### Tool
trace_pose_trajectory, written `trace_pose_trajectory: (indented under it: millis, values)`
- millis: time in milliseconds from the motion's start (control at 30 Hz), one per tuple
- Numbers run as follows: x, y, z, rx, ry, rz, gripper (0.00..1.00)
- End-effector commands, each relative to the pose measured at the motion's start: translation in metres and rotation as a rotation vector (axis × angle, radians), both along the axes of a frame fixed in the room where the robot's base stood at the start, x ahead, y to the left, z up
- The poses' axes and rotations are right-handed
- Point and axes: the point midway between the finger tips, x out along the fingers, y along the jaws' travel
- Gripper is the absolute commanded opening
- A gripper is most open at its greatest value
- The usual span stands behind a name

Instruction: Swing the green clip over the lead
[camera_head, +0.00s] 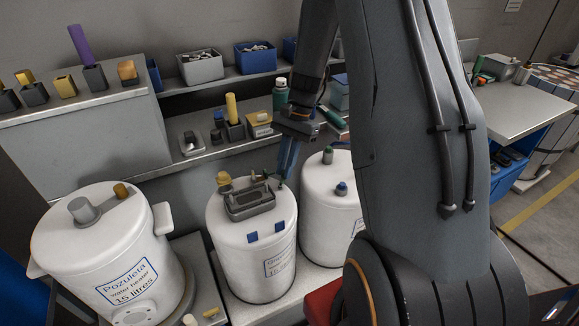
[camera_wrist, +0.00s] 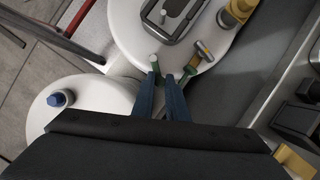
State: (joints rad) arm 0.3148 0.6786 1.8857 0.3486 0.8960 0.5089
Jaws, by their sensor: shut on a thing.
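My gripper (camera_wrist: 163,76) has its two blue fingers close together at the rim of the middle white tank (camera_wrist: 128,30), shut on a small green piece with a pale round end. I take it for the green clip (camera_wrist: 157,68). More green (camera_wrist: 188,74) shows just right of the right finger, beside a short brass-and-grey piece (camera_wrist: 204,50). I cannot tell whether the greens are joined, or which part is the lead. In the head view, my gripper (camera_head: 281,183) reaches down to the right rear edge of the middle tank (camera_head: 225,235); the clip is too small to make out there.
A grey tray-like fitting (camera_head: 250,201) and a yellow knob (camera_head: 224,181) stand on the middle tank. A white tank with a blue knob (camera_head: 342,189) stands close on the right, and a labelled tank (camera_head: 95,245) on the left. Shelves with bins (camera_head: 200,68) lie behind.

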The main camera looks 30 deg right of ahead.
Motion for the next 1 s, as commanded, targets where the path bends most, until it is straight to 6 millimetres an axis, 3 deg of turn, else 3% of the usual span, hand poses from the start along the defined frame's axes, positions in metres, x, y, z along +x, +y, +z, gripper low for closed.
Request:
trace_pose_trajectory:
  millis: [500,1000]
  values:
    - [0.009,0.016,-0.001,0.001,0.002,0.377,0.00]
    - [0.009,0.020,-0.001,0.002,0.002,0.469,0.00]
